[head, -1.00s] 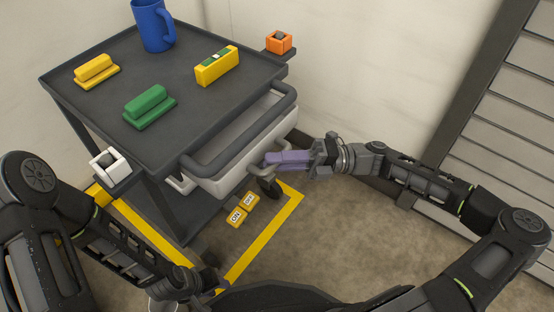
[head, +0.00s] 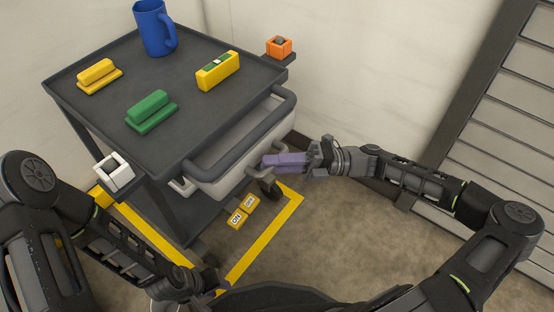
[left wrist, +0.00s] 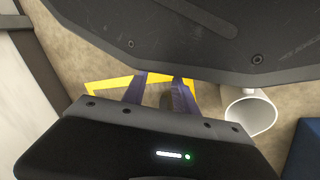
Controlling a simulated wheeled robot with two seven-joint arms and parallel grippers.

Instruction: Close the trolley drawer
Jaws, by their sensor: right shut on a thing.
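The grey trolley (head: 90,92) stands at the left in the head view. Its white drawer (head: 240,157) sticks out partly under the top, below a thick dark push bar (head: 236,140). My right gripper (head: 270,160) is at the drawer's front, near its right part, with its purple fingers closed together. It is shut on what appears to be the drawer's handle; the fingers hide the grip itself. My left gripper (head: 218,285) is low in front of the trolley, away from the drawer. In the left wrist view its two purple fingers (left wrist: 158,92) are apart with nothing between them.
On the trolley top are a blue mug (head: 155,28), two yellow blocks (head: 98,76) (head: 218,71) and a green block (head: 151,108). An orange holder (head: 279,46) and white holder (head: 113,172) sit at its corners. Yellow tape (head: 262,236) marks the floor. A white container (left wrist: 250,115) stands near my left gripper.

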